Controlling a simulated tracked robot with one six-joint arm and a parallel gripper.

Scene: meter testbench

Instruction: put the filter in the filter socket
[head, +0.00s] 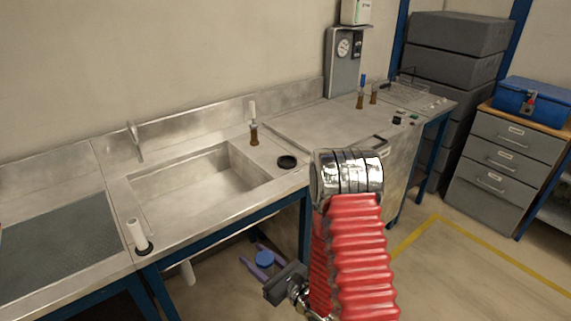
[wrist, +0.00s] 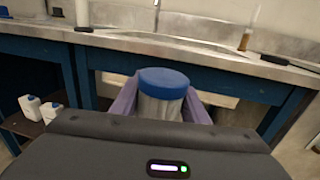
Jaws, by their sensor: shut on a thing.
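My gripper (head: 262,260) is low in front of the bench, its purple fingers shut on the filter. In the wrist view my gripper (wrist: 160,104) clasps the filter (wrist: 163,82), a whitish ribbed cylinder with a blue cap, about upright. In the head view only the filter's blue cap (head: 264,259) shows clearly. A black round fitting (head: 287,162), perhaps the filter socket, lies right of the sink; it also shows in the wrist view (wrist: 274,58). Another black base with a white cylinder on it (head: 137,235) is left of the sink. I cannot tell which is the socket.
The sink (head: 195,180) is set in the steel bench, whose front edge and blue frame (wrist: 230,75) stand beyond my gripper. A brown bottle (head: 254,134) stands behind the black fitting. White containers (wrist: 38,108) sit on a low shelf. The floor at right is clear.

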